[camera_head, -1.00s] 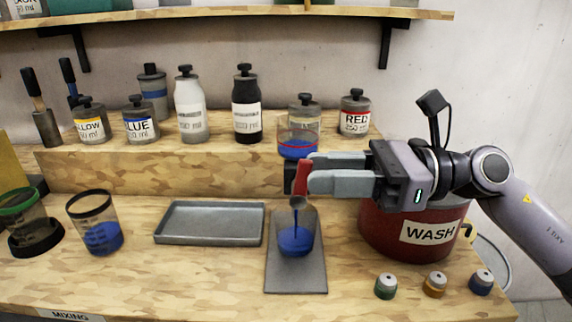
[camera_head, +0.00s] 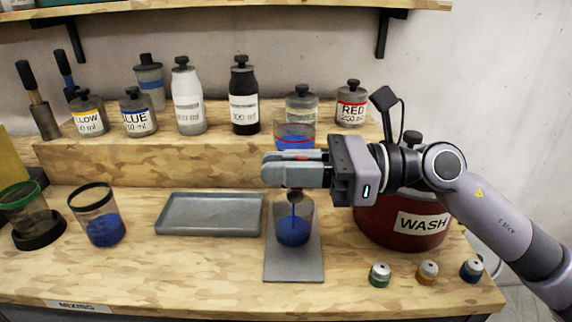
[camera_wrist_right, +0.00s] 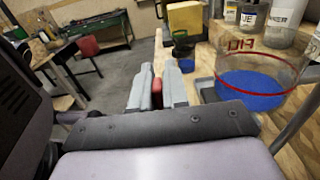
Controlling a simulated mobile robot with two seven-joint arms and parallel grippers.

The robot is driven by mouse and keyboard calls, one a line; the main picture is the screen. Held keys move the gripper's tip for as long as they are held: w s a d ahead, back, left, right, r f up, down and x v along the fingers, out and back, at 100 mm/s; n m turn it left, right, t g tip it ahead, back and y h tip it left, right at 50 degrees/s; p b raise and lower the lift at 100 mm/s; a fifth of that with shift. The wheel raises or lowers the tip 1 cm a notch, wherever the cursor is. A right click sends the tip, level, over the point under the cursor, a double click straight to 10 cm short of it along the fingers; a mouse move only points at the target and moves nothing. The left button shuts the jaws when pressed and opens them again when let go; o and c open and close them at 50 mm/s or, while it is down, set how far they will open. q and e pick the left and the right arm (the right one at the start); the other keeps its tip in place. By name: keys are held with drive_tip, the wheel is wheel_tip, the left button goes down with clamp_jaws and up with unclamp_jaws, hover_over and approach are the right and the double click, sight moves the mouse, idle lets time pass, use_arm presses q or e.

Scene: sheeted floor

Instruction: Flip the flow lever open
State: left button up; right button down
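My right gripper (camera_head: 270,170) reaches in from the right, level with the spout (camera_head: 295,196) below the fill container (camera_head: 297,138). The red flow lever (camera_wrist_right: 157,90) shows between its two fingers in the right wrist view, filling the narrow gap. In the head view the fingers hide most of the lever. A thin blue stream falls from the spout into a clear cup (camera_head: 306,222) holding blue liquid, on a grey plate (camera_head: 293,271). The fill container has a red line and blue liquid, also seen in the right wrist view (camera_wrist_right: 262,62). My left gripper is out of view.
A dark red WASH pot (camera_head: 378,222) stands close under my right arm. A grey tray (camera_head: 210,232) lies left of the plate, with a black-rimmed cup (camera_head: 92,208) farther left. Labelled bottles line the raised step. Several small capped pots stand at front right.

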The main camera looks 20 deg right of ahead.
drive_tip(key=h+p, duration=0.1)
drive_tip(key=p, duration=0.1)
drive_tip(key=shift+w+a+f+g+h+p, duration=0.1)
drive_tip(key=shift+a+f+g+h+p, duration=0.05)
drive_tip(key=shift+a+g+h+p, duration=0.2)
drive_tip(key=c, duration=1.2)
unclamp_jaws()
drive_tip(key=shift+b+v, duration=1.35)
drive_tip(key=shift+v, duration=2.3)
